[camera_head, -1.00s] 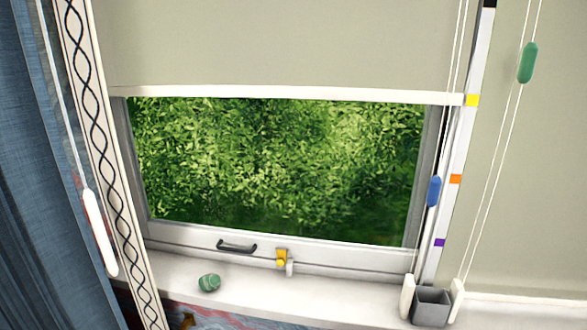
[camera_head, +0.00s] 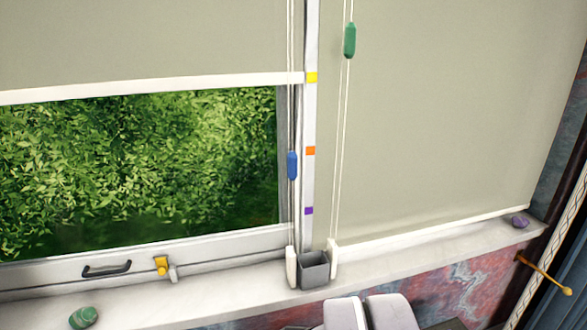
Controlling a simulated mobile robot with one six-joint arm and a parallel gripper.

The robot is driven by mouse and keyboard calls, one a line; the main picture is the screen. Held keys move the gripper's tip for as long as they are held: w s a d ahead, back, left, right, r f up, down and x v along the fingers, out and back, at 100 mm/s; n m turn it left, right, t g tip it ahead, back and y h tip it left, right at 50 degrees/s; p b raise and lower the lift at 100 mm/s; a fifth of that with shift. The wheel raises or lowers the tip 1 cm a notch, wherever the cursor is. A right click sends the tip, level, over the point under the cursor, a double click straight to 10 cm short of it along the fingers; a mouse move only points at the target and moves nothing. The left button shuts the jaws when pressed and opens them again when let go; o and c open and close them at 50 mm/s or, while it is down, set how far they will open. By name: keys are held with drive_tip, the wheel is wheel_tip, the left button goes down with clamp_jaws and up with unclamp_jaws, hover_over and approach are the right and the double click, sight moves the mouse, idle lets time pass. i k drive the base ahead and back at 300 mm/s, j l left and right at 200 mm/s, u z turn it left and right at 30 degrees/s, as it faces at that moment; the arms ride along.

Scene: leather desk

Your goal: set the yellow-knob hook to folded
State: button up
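A hook with a yellow knob (camera_head: 543,275) is at the right, on the red and blue marbled wall below the sill. Its thin yellow rod sticks out from a dark mount and slants down to the right, ending in a small round yellow knob. It stands out from the wall and nothing touches it.
A grey box (camera_head: 313,272), a purple stone (camera_head: 520,221) and a green striped stone (camera_head: 83,317) are on the sill. A patterned curtain border (camera_head: 560,245) hangs close beside the hook.

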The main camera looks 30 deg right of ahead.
sight(567, 291)
drive_tip(key=z, duration=2.65)
drive_tip(key=i+l+u, duration=0.1)
drive_tip(key=i+l, duration=0.45)
drive_tip(key=i, duration=0.25)
drive_tip(key=i+l+u, duration=0.1)
drive_tip(key=i+l, duration=0.45)
drive_tip(key=i, duration=0.2)
drive_tip(key=i+l+u, duration=0.1)
drive_tip(key=i+l, duration=0.55)
drive_tip(key=i, duration=0.1)
